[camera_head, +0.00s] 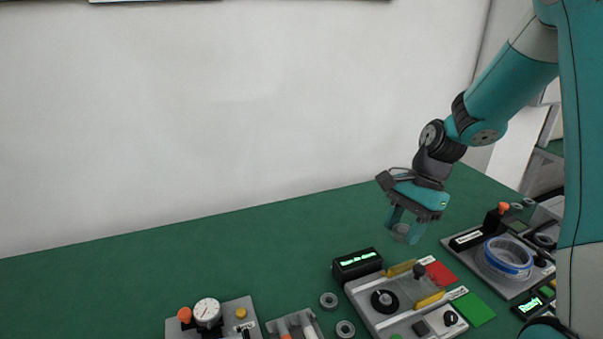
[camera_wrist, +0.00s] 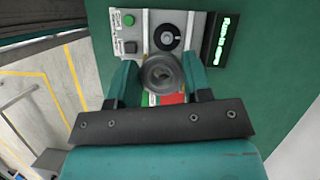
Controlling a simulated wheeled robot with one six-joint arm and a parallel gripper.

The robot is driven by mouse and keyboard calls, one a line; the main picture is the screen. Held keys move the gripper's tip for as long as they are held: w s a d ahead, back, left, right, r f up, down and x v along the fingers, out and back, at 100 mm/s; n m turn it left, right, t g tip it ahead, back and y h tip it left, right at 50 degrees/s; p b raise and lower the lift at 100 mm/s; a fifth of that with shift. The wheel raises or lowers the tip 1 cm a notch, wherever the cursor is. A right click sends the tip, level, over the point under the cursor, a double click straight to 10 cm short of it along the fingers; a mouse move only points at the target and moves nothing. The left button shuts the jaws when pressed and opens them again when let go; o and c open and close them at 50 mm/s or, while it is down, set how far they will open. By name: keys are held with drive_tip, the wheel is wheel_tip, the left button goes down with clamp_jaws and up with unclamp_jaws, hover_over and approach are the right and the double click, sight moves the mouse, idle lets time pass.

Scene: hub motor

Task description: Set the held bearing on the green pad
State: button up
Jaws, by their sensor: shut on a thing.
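My gripper (camera_head: 404,226) is shut on a grey ring-shaped bearing (camera_head: 400,233) and holds it in the air above the bench, behind the grey test panel. In the wrist view the bearing (camera_wrist: 163,73) sits between the two teal fingers of my gripper (camera_wrist: 161,78). The green pad (camera_head: 474,309) lies flat at the right side of the panel, in front of the red pad (camera_head: 440,273), and looks bare. In the wrist view the bearing partly hides the green pad (camera_wrist: 148,99) and the red pad (camera_wrist: 174,98).
The grey panel (camera_head: 375,321) carries a black dial, a joystick and yellow bars. A black display (camera_head: 357,264) stands behind it. Two loose bearings (camera_head: 329,300) (camera_head: 345,329) lie left of it. A fixture with a blue-rimmed ring (camera_head: 508,257) is at right, a dial gauge (camera_head: 207,312) at left.

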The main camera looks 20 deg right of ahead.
drive_tip(key=a+f+n+g+h, duration=0.1)
drive_tip(key=a+f+n, duration=0.1)
drive_tip(key=f+n, duration=0.2)
drive_tip(key=w+a+f+n+g+h, duration=0.1)
drive_tip(key=a+f+n, duration=0.1)
drive_tip(key=f+n, duration=0.3)
drive_tip(key=w+a+f+n+g+h, duration=0.1)
drive_tip(key=a+f+n+h, duration=0.1)
drive_tip(key=f+n, duration=0.3)
wheel_tip(320, 180, down, 3)
drive_tip(key=shift+a+f+n, duration=0.15)
drive_tip(key=shift+f+n, duration=0.3)
drive_tip(key=shift+n, duration=0.15)
drive_tip(key=d+r+m+y, duration=0.2)
drive_tip(key=d+r+m, duration=0.1)
drive_tip(key=r+m, duration=0.45)
wheel_tip(320, 180, up, 10)
drive_tip(key=m+t+y, duration=0.2)
drive_tip(key=m+t, duration=0.1)
drive_tip(key=m, duration=0.5)
hover_over(382, 302)
drive_tip(key=d, duration=0.1)
drive_tip(key=shift+w+r, duration=0.1)
drive_tip(key=shift+r, duration=0.1)
wheel_tip(382, 302, down, 20)
drive_tip(key=shift+r+p, duration=0.15)
drive_tip(key=shift+p, duration=1.05)
